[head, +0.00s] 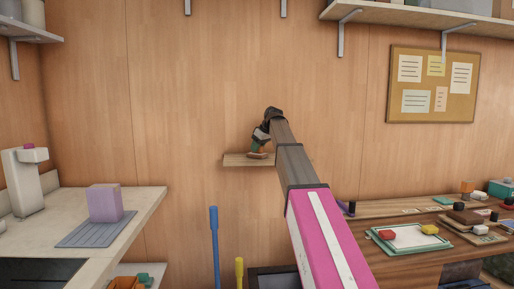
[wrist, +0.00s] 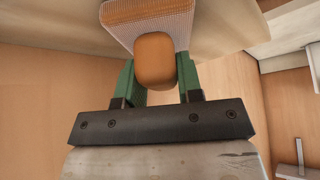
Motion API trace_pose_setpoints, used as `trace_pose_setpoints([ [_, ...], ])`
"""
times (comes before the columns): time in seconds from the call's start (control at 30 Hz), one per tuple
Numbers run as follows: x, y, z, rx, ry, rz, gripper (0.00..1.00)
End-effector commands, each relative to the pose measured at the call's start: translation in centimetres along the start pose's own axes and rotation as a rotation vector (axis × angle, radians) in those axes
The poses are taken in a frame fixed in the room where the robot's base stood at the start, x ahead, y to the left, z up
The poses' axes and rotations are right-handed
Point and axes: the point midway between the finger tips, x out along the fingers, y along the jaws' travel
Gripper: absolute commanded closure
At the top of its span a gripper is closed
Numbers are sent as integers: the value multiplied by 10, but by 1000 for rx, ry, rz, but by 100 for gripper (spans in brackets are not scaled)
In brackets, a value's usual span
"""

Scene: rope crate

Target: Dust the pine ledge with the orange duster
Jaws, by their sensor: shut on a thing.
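The pine ledge (head: 235,160) is a small, pale wooden shelf on the panelled back wall, in the middle of the head view. My gripper (head: 257,146) is at the ledge, over its right part, with the arm reaching from the lower right. In the wrist view, its green fingers are shut on the orange duster (wrist: 155,62), one on each side of the rounded orange handle. The duster's pale, fine-lined head (wrist: 148,12) shows beyond the handle. In the head view the duster (head: 257,155) appears low at the ledge top; I cannot tell whether it touches. My arm hides the ledge's right end.
A counter (head: 140,205) with a lilac block (head: 105,203) stands at left. A blue pole (head: 214,245) and a yellow pole (head: 239,272) stand below the ledge. A cluttered desk (head: 355,228) is at right. A bracketed shelf (head: 420,14) hangs above. The wall around the ledge is clear.

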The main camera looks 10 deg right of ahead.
Motion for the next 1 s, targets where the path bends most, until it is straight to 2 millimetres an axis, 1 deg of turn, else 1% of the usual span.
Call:
trace_pose_setpoints([
  [0.13,-3,-5,3,0,0,0,94],
  [0.47,-3,-4,2,0,1,0,94],
  [0.8,0,13,3,1,1,1,94],
  [1.0,1,16,4,0,0,2,94],
])
